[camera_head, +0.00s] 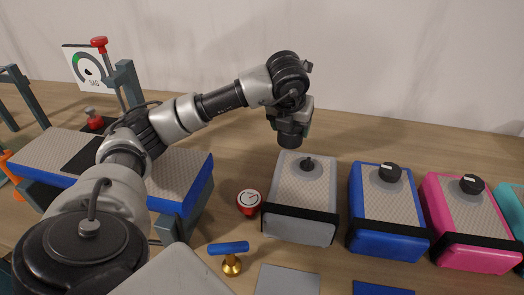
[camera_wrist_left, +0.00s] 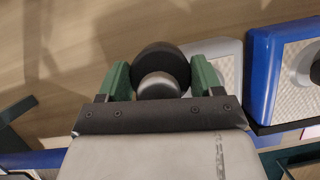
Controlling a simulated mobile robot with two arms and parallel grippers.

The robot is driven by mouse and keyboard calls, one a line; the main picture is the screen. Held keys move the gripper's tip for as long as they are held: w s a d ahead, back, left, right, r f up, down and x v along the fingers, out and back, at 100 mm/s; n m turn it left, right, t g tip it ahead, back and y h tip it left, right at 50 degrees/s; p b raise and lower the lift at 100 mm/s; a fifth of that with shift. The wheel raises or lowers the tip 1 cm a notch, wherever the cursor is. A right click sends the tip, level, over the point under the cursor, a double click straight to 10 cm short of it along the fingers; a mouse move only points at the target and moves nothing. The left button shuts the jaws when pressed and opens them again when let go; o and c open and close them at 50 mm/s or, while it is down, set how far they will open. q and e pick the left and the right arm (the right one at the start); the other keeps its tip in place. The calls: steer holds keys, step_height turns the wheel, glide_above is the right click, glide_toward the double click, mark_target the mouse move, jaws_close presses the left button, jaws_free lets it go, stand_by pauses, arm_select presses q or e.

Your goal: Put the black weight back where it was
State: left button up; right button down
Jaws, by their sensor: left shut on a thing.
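My left gripper (camera_head: 292,126) is shut on the black weight (camera_head: 290,141) and holds it above the far end of the grey track block (camera_head: 300,213). In the left wrist view the green fingers of my left gripper (camera_wrist_left: 161,80) stand on both sides of the dark round weight (camera_wrist_left: 163,60) and its grey knob. Part of the grey block (camera_wrist_left: 219,47) shows just right of it there. The exact height of the weight is hard to tell. My right gripper is not in view.
Blue (camera_head: 389,243) and pink (camera_head: 473,252) blocks with black knobs stand to the right. A round red gauge (camera_head: 249,202) and a blue-handled brass tool (camera_head: 229,249) lie to the left. A blue-edged bench (camera_head: 193,195) with a SAG dial (camera_head: 90,68) stands further left.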

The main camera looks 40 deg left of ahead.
arm_select(q)
steer(key=a+f, duration=0.2)
steer(key=a, duration=0.1)
steer(key=a+f+p, duration=0.1)
steer(key=a+f, duration=0.1)
steer(key=a, duration=0.2)
steer(key=a+f, duration=0.2)
steer(key=a, duration=0.2)
steer(key=shift+w+a+f+p, duration=0.1)
steer(key=shift+a+f+p, duration=0.1)
steer(key=shift+p, duration=0.1)
step_height(320, 180, down, 3)
steer(key=shift+f+p, duration=0.15)
steer(key=shift+p, duration=0.15)
steer(key=shift+f, duration=0.35)
steer(key=shift+f, duration=0.1)
steer(key=o, duration=1.6)
steer(key=b+v, duration=0.1)
steer(key=v, duration=1.1)
